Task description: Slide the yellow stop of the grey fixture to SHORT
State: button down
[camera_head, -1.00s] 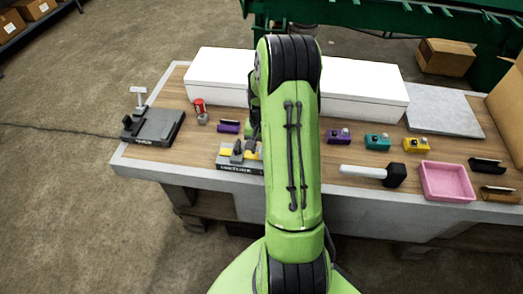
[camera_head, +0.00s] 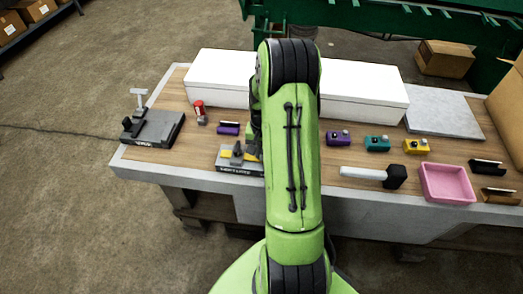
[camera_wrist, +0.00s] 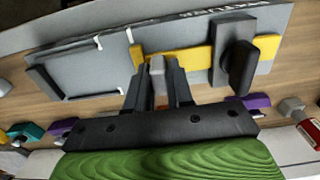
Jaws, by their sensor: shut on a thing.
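The grey fixture (camera_head: 240,168) lies at the front of the bench, left of my arm, which hides its right part. In the wrist view the fixture (camera_wrist: 85,68) fills the top, with its lettering upside down. Its yellow stop (camera_wrist: 190,59) is a flat bar running under a black knob (camera_wrist: 240,68); yellow also shows in the head view (camera_head: 226,153). My gripper (camera_wrist: 157,72) is shut on a grey upright tab at the bar's end, with a finger on each side. White marks show beside the bar's end; no SHORT label is readable.
A dark grey device (camera_head: 155,130) with an upright handle stands at left, near a red-topped item (camera_head: 200,110). A long white box (camera_head: 220,80) lies behind. A hammer (camera_head: 375,176), pink tray (camera_head: 447,183) and small coloured boxes are right of my arm.

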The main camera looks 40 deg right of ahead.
jog(key=s+d, duration=0.2)
jog(key=s, duration=0.1)
jog(key=shift+s+d, duration=0.15)
jog(key=shift+d, duration=0.2)
jog(key=c, duration=1.1)
grip_release()
jog(key=shift+s, duration=0.1)
jog(key=shift+r, duration=0.35)
notch_tip(320, 180, up, 15)
jog(key=shift+r+p, duration=0.1)
jog(key=shift+p, duration=1)
